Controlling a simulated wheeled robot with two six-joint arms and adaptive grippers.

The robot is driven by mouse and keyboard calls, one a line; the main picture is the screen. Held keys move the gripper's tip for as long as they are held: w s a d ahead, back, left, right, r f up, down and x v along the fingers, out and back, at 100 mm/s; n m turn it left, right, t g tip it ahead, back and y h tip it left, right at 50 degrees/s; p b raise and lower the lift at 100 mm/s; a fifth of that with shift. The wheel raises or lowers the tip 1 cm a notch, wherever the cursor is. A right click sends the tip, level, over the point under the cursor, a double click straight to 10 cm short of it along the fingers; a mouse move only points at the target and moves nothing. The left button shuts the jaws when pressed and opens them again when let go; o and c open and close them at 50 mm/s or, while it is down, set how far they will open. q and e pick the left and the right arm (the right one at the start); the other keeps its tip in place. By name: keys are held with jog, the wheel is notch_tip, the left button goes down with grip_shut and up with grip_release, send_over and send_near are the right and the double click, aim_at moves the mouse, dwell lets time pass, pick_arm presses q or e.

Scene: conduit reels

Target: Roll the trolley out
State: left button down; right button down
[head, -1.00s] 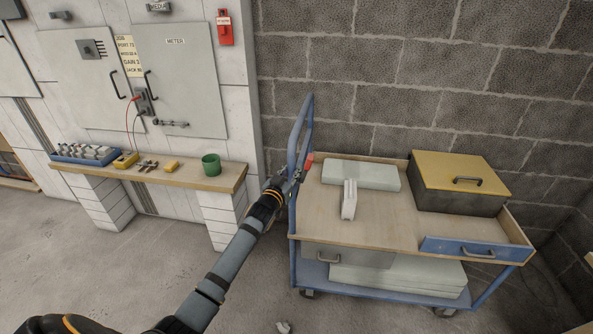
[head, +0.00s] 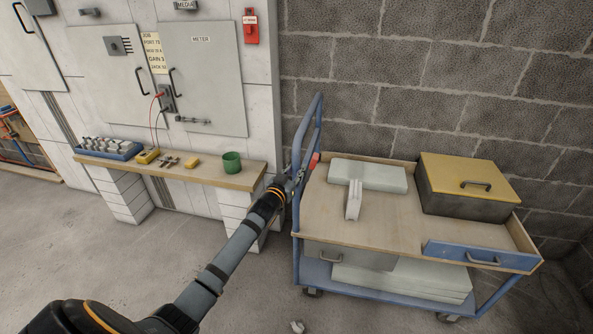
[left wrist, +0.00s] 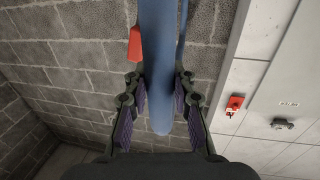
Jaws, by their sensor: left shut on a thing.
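The trolley (head: 380,224) has a wooden top, a blue frame and castors, and stands against the block wall. Its blue push handle (head: 312,118) rises at its left end. My left gripper (head: 296,180) is at the handle's near upright. In the left wrist view the blue handle tube (left wrist: 160,70) runs between the two fingers of the left gripper (left wrist: 160,105), which is shut on it. A red piece (left wrist: 135,44) sits beside the tube; it also shows in the head view (head: 314,160). My right gripper is not in view.
On the trolley are a yellow-lidded box (head: 468,182), a pale block (head: 367,175), a small white piece (head: 353,200) and a blue drawer (head: 478,256). A bench (head: 215,178) with a green cup (head: 232,162) stands left. Floor in front is mostly clear; a small scrap (head: 297,326) lies there.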

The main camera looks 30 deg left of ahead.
pick_arm(q)
jog(key=c, duration=1.1)
grip_release()
jog(key=shift+s, duration=0.1)
jog(key=s+d, duration=0.1)
jog(key=s, duration=1.1)
